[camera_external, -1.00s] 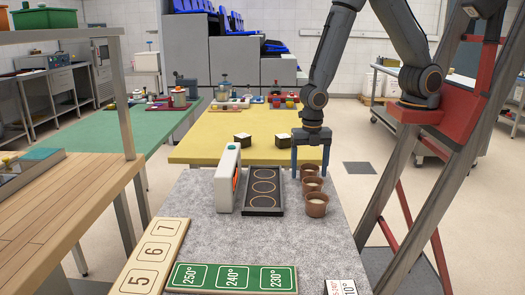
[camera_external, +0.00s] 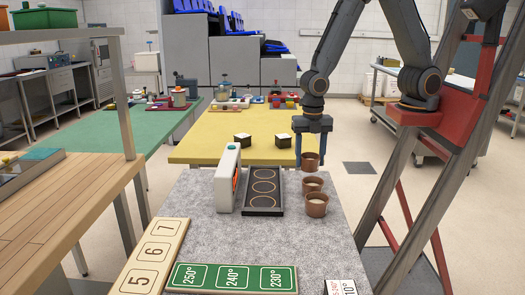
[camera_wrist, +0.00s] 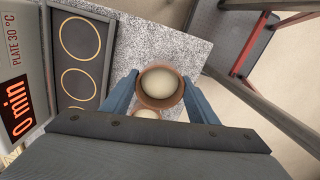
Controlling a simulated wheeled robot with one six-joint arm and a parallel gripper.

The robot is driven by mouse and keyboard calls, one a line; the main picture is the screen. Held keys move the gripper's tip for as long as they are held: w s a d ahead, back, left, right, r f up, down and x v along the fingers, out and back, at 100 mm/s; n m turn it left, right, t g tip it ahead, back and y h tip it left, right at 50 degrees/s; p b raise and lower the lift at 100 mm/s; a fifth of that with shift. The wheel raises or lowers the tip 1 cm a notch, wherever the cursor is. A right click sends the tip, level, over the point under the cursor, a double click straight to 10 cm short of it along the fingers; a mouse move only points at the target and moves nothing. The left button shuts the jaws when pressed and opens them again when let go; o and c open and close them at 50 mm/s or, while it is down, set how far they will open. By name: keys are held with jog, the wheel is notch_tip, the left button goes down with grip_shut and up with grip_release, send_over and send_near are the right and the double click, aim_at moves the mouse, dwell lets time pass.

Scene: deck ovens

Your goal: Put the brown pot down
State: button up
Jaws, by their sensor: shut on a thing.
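My gripper (camera_external: 311,152) is shut on a brown pot (camera_external: 310,161), with one blue finger on each side of it. In the external view the held pot is raised above the far right part of the grey speckled table (camera_external: 202,247). The wrist view shows the held pot (camera_wrist: 160,88) from above, with pale contents, between the fingers. Two more brown pots, a nearer one (camera_external: 316,205) and a middle one (camera_external: 313,184), stand on the table in front of the held one. In the wrist view another pot (camera_wrist: 147,113) is partly hidden below the held pot.
A black plate with three rings (camera_external: 264,188) lies left of the pots. A white display unit (camera_external: 227,178) stands beside it. Green number cards (camera_external: 232,277) and a wooden card strip (camera_external: 150,258) lie in front. Two dark blocks stand on the yellow table (camera_external: 205,152) behind.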

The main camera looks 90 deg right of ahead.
aim_at(310, 156)
notch_tip(310, 156, up, 6)
jog(key=shift+f+b, duration=0.1)
jog(key=shift+b, duration=0.3)
jog(key=w+d+m+b, duration=0.2)
jog(key=w+d+b, duration=0.1)
jog(key=w+d, duration=0.8)
jog(key=w+d+m+b, duration=0.35)
jog(key=w+d, duration=0.25)
jog(key=w, duration=0.8)
jog(key=w+d+m+b, duration=0.2)
jog(key=w+d+b, duration=0.15)
jog(key=d, duration=1.05)
jog(key=w+d+m+b, duration=0.2)
jog(key=w+d, duration=0.2)
jog(key=d, duration=0.9)
jog(key=shift+n, duration=0.25)
jog(key=shift+w+f+p, duration=0.2)
jog(key=shift+f+p, duration=0.4)
jog(key=shift+f, duration=4.3)
